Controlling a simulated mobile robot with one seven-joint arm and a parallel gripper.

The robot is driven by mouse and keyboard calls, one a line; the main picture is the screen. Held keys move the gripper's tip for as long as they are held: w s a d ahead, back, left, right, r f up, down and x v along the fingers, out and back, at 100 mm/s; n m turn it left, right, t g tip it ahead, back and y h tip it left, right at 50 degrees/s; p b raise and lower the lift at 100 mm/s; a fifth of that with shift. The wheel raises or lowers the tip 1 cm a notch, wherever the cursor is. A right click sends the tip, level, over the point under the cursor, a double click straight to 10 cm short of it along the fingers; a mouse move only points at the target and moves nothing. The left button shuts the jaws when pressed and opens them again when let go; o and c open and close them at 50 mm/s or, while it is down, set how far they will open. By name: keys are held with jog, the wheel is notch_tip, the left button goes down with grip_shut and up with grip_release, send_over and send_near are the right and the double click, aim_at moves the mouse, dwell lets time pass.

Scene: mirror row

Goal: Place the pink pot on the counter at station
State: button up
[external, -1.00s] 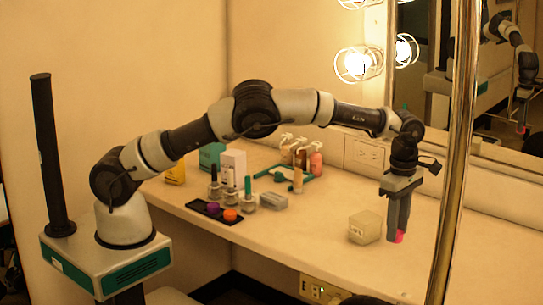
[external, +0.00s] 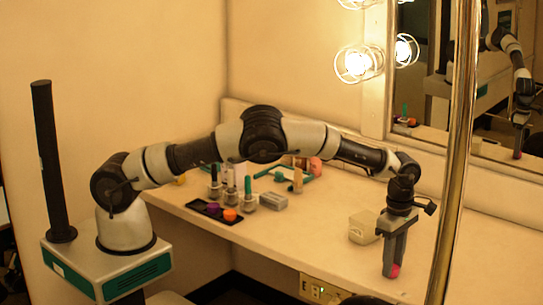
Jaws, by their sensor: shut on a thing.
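The pink pot (external: 395,270) is a small bright pink piece at the tips of my gripper (external: 391,270). My gripper points down and is shut on it, so the fingers hide much of the pot. It is over the front right part of the counter (external: 320,248), to the right of a clear box. I cannot tell whether the pot touches the counter top.
A clear pale box (external: 364,228) stands close to the left of my gripper. A black tray (external: 214,211) holds a purple pot (external: 213,208) and an orange pot (external: 230,214). Several bottles stand behind it. A brass pole (external: 456,160) rises in the right foreground.

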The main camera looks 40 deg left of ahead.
jog(key=shift+f, duration=0.15)
jog(key=o, duration=1)
jog(key=shift+o, duration=0.2)
notch_tip(320, 180, up, 12)
jog(key=p, duration=0.1)
jog(key=shift+p, duration=0.4)
